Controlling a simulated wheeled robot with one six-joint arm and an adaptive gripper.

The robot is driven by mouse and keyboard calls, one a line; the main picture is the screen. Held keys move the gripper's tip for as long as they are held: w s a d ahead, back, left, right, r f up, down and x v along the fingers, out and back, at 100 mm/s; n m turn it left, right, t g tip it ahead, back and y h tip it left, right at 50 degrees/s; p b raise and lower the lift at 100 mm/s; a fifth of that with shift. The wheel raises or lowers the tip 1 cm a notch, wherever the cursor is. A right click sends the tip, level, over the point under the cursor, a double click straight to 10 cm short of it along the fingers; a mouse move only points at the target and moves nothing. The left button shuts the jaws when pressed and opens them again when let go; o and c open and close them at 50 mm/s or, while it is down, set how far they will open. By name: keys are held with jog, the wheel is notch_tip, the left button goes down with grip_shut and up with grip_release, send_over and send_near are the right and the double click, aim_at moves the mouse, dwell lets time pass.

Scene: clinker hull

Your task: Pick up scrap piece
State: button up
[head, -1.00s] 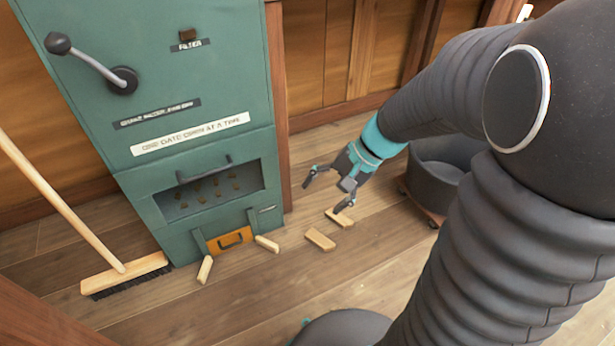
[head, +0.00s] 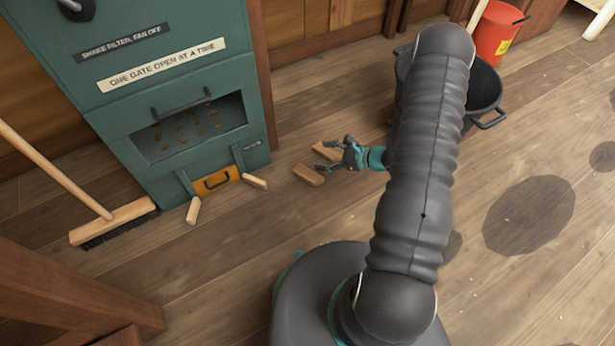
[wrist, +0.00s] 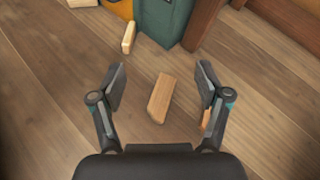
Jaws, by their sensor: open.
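Several small wooden scrap pieces lie on the floor by the green cabinet. One scrap piece (head: 308,174) lies just left of my gripper (head: 334,157) in the head view. In the wrist view this block (wrist: 160,98) lies between and beyond the open fingers of my gripper (wrist: 161,88), apart from both. Another piece (head: 327,151) lies just behind it, partly covered by a finger in the wrist view (wrist: 206,120). Two more pieces lean or lie by the orange gate, one on the right (head: 255,181) and one on the left (head: 193,210). My gripper is empty.
The green cabinet (head: 160,75) stands behind with its orange gate (head: 217,181) at floor level. A broom (head: 115,222) leans at left. A dark tub (head: 486,90) and a red bucket (head: 497,35) stand at right. The floor in front is mostly clear.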

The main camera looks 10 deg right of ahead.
aim_at(306, 172)
jog(key=d+f+m+t, duration=0.1)
jog(key=f, duration=0.3)
jog(key=s+d+f+m+h, duration=0.1)
jog(key=f+m, duration=0.1)
jog(key=f, duration=0.2)
jog(key=s+d+f+m+t+h, duration=0.1)
jog(key=f, duration=0.3)
jog(key=shift+d+f+m+t+b, duration=0.1)
jog(key=shift+d+m+t+b, duration=0.05)
jog(key=shift+m+t+b, duration=0.2)
jog(key=shift+w+f, duration=0.15)
jog(key=shift+f, duration=0.15)
jog(key=b+x, duration=0.1)
jog(key=x, duration=0.7)
jog(key=shift+f+b+x, duration=0.15)
jog(key=shift+x, duration=1.2)
jog(key=shift+f+b+x, duration=0.1)
jog(key=shift+b+x, duration=0.05)
jog(key=shift+x, duration=1.15)
jog(key=c, duration=1.3)
